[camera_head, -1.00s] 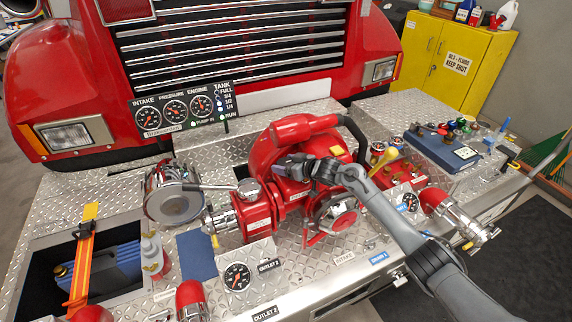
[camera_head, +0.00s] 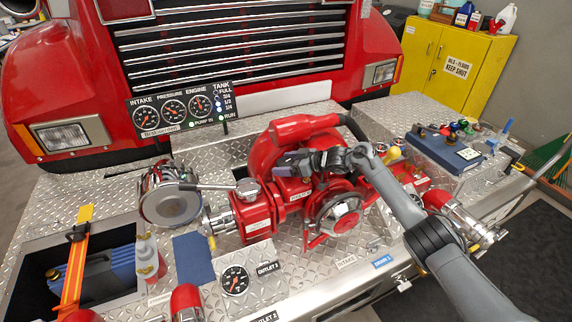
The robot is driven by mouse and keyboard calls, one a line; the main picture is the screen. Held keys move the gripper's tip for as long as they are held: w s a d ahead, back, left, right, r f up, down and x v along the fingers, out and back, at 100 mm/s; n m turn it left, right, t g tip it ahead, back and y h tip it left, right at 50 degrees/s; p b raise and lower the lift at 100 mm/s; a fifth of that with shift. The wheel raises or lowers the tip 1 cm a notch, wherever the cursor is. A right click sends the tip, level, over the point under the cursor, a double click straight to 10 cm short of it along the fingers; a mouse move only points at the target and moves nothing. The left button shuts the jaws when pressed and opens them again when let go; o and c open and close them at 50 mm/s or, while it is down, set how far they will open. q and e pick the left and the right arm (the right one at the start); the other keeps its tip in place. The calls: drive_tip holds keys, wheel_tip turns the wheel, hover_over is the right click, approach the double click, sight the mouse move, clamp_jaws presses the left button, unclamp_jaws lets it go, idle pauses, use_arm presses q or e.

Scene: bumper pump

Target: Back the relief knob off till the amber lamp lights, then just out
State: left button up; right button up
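The red pump (camera_head: 265,155) stands on the diamond-plate bumper, with a silver round cap (camera_head: 339,213) on its front. My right gripper (camera_head: 284,165) is over the pump's middle, its dark fingers pointing left; the view is too small to show whether it is open or shut or on anything. I cannot tell the relief knob for certain; part of the pump behind the gripper is hidden. The gauge panel (camera_head: 176,113) behind the pump has green lamps beside PUMP IN and RUN. I cannot make out a lit amber lamp. My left gripper is not in view.
A chrome round outlet with a lever (camera_head: 170,195) stands left of the pump. An open bin (camera_head: 100,275) with an orange strap is at front left. A yellow cabinet (camera_head: 457,60) stands behind.

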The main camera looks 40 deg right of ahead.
sight(309, 179)
drive_tip(key=shift+o, duration=0.5)
drive_tip(key=shift+s, duration=0.1)
drive_tip(key=shift+s+d+r, duration=0.3)
drive_tip(key=shift+s+d, duration=0.05)
drive_tip(key=shift+s, duration=0.15)
drive_tip(key=v, duration=0.7)
drive_tip(key=shift+s+d+p, duration=0.2)
drive_tip(key=shift+s+p, duration=0.1)
drive_tip(key=shift+p, duration=0.1)
drive_tip(key=shift+v, duration=0.85)
drive_tip(key=shift+r, duration=0.1)
